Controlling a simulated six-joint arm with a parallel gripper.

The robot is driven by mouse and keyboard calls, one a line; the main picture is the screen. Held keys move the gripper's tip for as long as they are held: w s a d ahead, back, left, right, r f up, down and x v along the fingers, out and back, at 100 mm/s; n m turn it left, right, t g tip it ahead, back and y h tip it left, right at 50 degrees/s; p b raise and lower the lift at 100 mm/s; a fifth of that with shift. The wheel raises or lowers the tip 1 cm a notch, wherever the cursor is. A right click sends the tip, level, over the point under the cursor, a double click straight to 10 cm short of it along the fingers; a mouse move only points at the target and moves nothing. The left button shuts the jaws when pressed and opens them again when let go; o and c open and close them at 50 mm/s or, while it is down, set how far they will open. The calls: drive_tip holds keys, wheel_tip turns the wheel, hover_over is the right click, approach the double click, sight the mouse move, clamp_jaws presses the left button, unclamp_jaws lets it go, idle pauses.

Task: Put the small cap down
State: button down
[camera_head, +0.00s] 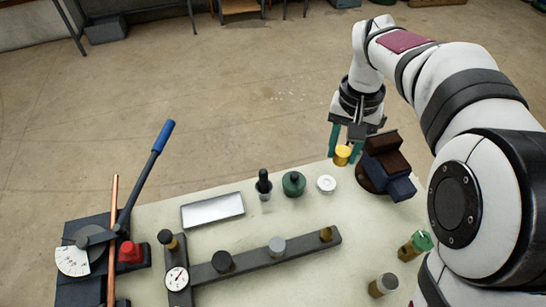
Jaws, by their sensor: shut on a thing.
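A small yellow cap (342,154) is held at the fingertips of my gripper (345,147), which is shut on it. My gripper has teal fingers and points down at the far right part of the table. The cap appears a little above the table's back edge; the exact gap cannot be told from this view. A small white round piece (326,183) lies on the table just below and left of the cap in the picture.
The pale table (260,262) holds a dark green pot (293,184), a dropper bottle (264,186) and a metal tray (212,209). A dark fixture bar (265,257) with several caps and a gauge (177,278) lies in front. A blue-handled lever tool (142,180) rises at left.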

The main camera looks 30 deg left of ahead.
drive_tip(key=s+a+f+n, duration=0.1)
drive_tip(key=s+a+f, duration=0.15)
drive_tip(key=a, duration=0.45)
drive_tip(key=s+a+f, duration=0.1)
drive_tip(key=a+f, duration=0.2)
drive_tip(key=a, duration=0.3)
drive_tip(key=n, duration=0.1)
hover_over(213, 210)
wheel_tip(213, 210, down, 6)
drive_tip(key=f, duration=0.1)
wheel_tip(213, 210, down, 9)
drive_tip(key=shift+f, duration=0.15)
drive_tip(key=shift+f, duration=0.15)
drive_tip(key=c, duration=0.5)
unclamp_jaws()
